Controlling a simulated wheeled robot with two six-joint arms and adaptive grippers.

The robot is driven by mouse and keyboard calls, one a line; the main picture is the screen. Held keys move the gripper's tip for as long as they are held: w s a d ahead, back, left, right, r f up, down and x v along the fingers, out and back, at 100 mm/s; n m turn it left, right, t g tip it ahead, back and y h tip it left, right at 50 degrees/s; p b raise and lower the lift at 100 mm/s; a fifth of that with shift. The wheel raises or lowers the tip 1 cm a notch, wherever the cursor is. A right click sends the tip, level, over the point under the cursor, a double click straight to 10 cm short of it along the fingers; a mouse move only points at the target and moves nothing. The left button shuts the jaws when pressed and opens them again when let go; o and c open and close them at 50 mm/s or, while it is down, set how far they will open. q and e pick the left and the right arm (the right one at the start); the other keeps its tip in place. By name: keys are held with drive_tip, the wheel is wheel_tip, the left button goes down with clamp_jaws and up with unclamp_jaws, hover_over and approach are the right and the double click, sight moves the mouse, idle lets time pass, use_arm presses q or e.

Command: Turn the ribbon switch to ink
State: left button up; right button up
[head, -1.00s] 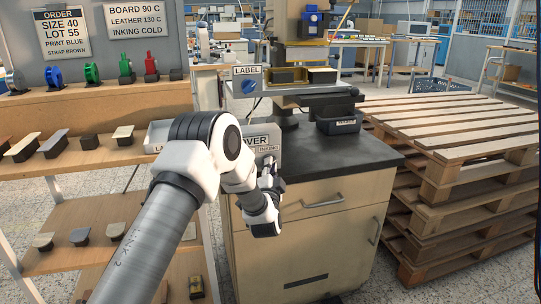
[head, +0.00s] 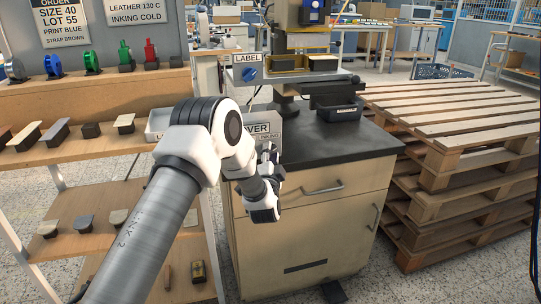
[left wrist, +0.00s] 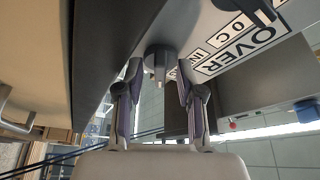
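A grey panel (head: 262,123) with lettering ending in "OVER" and a smaller "INKING" label stands on the dark top of a wooden cabinet. In the left wrist view, a grey round knob with a raised bar (left wrist: 160,62) sticks out of the panel beside its "OVER" lettering (left wrist: 243,50). My left gripper (left wrist: 160,75) is open, with one finger on each side of the knob and gaps between. In the head view, my left gripper (head: 268,155) is in front of the panel and hides the knob. My right gripper is in neither view.
A blue knob (head: 249,73) sits under a "LABEL" sign. A dark bin (head: 340,112) hangs by the press. Shelves (head: 90,145) with stamps and ribbon rolls stand left; stacked pallets (head: 460,110) stand right. The cabinet top (head: 320,145) is clear in front.

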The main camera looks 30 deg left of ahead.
use_arm(q)
drive_tip(key=v, duration=1.2)
